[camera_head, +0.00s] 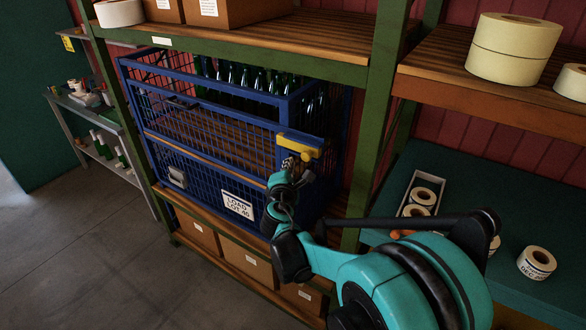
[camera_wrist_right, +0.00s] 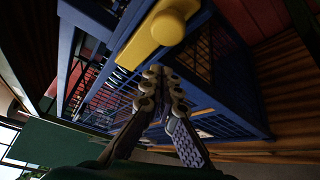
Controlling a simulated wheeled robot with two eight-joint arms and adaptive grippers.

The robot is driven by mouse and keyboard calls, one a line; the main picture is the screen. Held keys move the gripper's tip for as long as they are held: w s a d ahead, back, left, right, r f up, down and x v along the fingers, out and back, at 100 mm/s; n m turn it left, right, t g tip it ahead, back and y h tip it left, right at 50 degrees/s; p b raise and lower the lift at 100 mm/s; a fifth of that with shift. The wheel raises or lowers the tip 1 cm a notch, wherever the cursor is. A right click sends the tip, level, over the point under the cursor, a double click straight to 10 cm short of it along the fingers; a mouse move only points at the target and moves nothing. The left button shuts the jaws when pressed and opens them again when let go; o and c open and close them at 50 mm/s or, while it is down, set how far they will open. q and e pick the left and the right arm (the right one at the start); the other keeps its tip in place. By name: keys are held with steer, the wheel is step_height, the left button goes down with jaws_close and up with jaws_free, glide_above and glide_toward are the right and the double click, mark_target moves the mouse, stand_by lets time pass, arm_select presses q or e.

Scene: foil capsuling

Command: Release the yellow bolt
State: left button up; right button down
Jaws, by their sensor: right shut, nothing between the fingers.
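The yellow bolt (camera_head: 300,143) sits at the upper right front corner of the blue wire cage (camera_head: 182,128). In the right wrist view, the yellow bolt (camera_wrist_right: 137,40) is a bar with a round knob near the top of the picture. My right gripper (camera_head: 291,166) is just below the bolt in the head view, partly hidden by its own wrist. In the wrist view, the right gripper's fingertips (camera_wrist_right: 160,71) are together, empty and apart from the bolt in the picture. I cannot tell the exact gap in depth. My left gripper is not in view.
Dark green bottles (camera_head: 245,77) stand in the back of the cage. A green shelf post (camera_head: 377,110) rises just right of it. Tape rolls (camera_head: 513,48) sit on the upper right shelf. Cardboard boxes (camera_head: 245,262) fill the shelf below. Open floor (camera_head: 80,230) lies at left.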

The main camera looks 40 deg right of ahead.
arm_select(q)
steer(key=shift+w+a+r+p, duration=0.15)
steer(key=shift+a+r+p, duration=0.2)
steer(key=shift+p, duration=0.5)
arm_select(e)
steer(key=v, duration=1)
steer(key=shift+w+a+f, duration=0.2)
steer(key=shift+w+a, duration=0.05)
steer(key=shift+w, duration=0.05)
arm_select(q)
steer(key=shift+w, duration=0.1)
arm_select(e)
steer(key=shift+w+a, duration=0.1)
